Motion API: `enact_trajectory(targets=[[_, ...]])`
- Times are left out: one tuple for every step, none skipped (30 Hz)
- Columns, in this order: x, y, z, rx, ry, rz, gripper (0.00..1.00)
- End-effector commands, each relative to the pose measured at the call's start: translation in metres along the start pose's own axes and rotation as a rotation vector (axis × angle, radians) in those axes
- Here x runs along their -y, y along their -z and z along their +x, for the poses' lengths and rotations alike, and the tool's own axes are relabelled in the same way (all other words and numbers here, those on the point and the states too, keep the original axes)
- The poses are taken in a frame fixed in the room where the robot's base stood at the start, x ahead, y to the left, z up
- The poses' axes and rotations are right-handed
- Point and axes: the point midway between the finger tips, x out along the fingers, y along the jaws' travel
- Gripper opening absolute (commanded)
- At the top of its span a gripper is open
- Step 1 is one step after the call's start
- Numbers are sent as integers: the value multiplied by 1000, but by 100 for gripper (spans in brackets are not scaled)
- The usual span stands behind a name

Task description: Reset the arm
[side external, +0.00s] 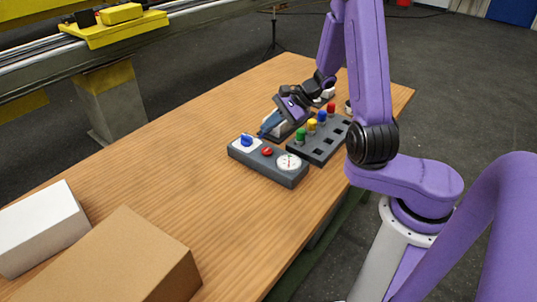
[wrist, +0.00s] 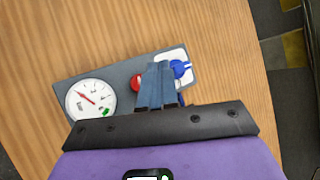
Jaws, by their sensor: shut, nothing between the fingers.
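A dark grey control panel (side external: 262,170) lies on the wooden table. It carries a blue knob (side external: 247,141) on a white plate, a red button (side external: 267,152) and a round white gauge (side external: 289,163). In the wrist view the gauge (wrist: 90,100) has a red needle pointing up and left, with a green mark at its lower right. My gripper (side external: 263,131) is shut and empty, tilted down just behind the panel. In the wrist view its blue-grey fingers (wrist: 160,66) overlap the panel between the red button (wrist: 136,83) and the blue knob (wrist: 181,68), partly hiding both. I cannot tell whether they touch.
A dark block (side external: 318,154) with square holes and green, yellow, blue and red pegs stands right of my gripper. A white box (side external: 40,225) and a brown box (side external: 110,260) sit at the near left. The table (side external: 190,160) between them is clear.

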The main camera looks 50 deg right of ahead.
Motion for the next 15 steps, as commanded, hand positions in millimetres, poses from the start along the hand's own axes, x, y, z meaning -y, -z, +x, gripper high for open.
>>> enact_trajectory(targets=[[1, -4, 1, 9, -11, -19, 0], [1, -8, 2, 16, -21, -34, 0], [2, -13, 4, 29, -38, -61, 0], [2, -18, 6, 39, -52, -84, 0], [2, -23, 7, 51, -69, -111, 0], [2, -31, 9, 68, -92, -149, 0], [2, -37, 10, 81, -111, -180, 0], [1, -43, 11, 95, -130, -211, 0], [0, -51, 12, 112, -156, -250, 0], [-2, -57, 13, 125, -175, -281, 0], [-3, -62, 14, 138, -193, -311, 0], [-5, -70, 14, 155, -219, -352, 0], [-7, -75, 14, 168, -237, -383, 0], [-9, -81, 15, 180, -256, -413, 0], [-12, -87, 14, 196, -281, -453, 0]])
